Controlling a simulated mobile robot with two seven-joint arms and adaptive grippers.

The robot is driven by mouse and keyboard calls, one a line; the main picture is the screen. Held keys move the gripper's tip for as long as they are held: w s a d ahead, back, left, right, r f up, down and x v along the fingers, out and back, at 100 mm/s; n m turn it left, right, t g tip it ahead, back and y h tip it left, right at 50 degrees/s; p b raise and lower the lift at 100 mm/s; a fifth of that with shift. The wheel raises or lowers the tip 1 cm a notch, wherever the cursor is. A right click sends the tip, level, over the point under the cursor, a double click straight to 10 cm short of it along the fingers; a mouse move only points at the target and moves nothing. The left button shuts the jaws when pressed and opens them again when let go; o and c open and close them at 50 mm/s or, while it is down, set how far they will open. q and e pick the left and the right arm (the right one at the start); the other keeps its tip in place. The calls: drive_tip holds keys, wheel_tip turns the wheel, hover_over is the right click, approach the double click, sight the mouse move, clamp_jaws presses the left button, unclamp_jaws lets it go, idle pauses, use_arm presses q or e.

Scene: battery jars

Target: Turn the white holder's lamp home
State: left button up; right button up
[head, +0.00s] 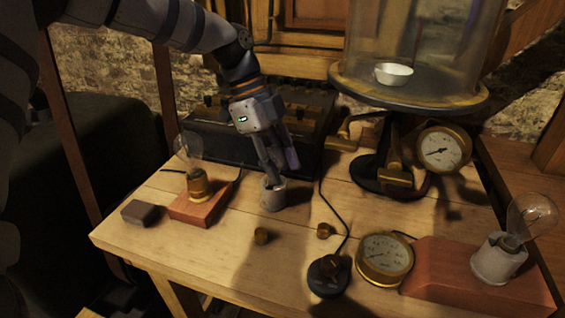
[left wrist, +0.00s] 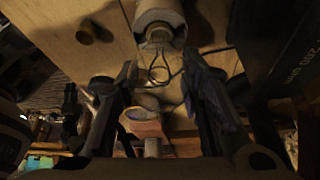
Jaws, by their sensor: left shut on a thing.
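My left gripper (head: 272,176) points down over a small white cylindrical holder (head: 273,195) standing on the bare wooden table. In the left wrist view the holder (left wrist: 160,12) is at the top, with a lamp's grey base (left wrist: 158,37) at its mouth and a wire filament loop below. My left gripper (left wrist: 160,80) is shut on this clear lamp, one finger on each side. The glass barely shows, and I cannot tell how deep the base sits. Another white holder (head: 496,262) with a clear lamp (head: 533,216) stands on a red block at the right. My right gripper is out of view.
A brass-based lamp (head: 198,187) stands on a red block at the left, beside a grey block (head: 139,212). A glass bell jar stand (head: 410,92) is behind, to the right.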

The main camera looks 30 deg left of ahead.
use_arm(q)
drive_tip(key=shift+s+f+m+g, duration=0.2)
drive_tip(key=shift+m+g, duration=0.2)
drive_tip(key=shift+m, duration=0.5)
drive_tip(key=shift+r, duration=0.15)
drive_tip(key=shift+f+m+g+b, duration=0.3)
drive_tip(key=shift+m+b, duration=0.1)
drive_tip(key=shift+m, duration=0.4)
drive_tip(key=m+g, duration=0.1)
drive_tip(key=m, duration=0.2)
drive_tip(key=shift+s+y+b, duration=0.15)
drive_tip(key=shift+y+b, duration=0.15)
drive_tip(key=shift+b, duration=0.05)
drive_tip(key=shift+s+a+r+m+g, duration=0.1)
drive_tip(key=shift+m+g, duration=0.2)
drive_tip(key=shift+m, duration=0.3)
drive_tip(key=shift+s+r+m+y, duration=0.1)
drive_tip(key=shift+r+m+y, duration=0.05)
drive_tip(key=shift+m+y, duration=0.2)
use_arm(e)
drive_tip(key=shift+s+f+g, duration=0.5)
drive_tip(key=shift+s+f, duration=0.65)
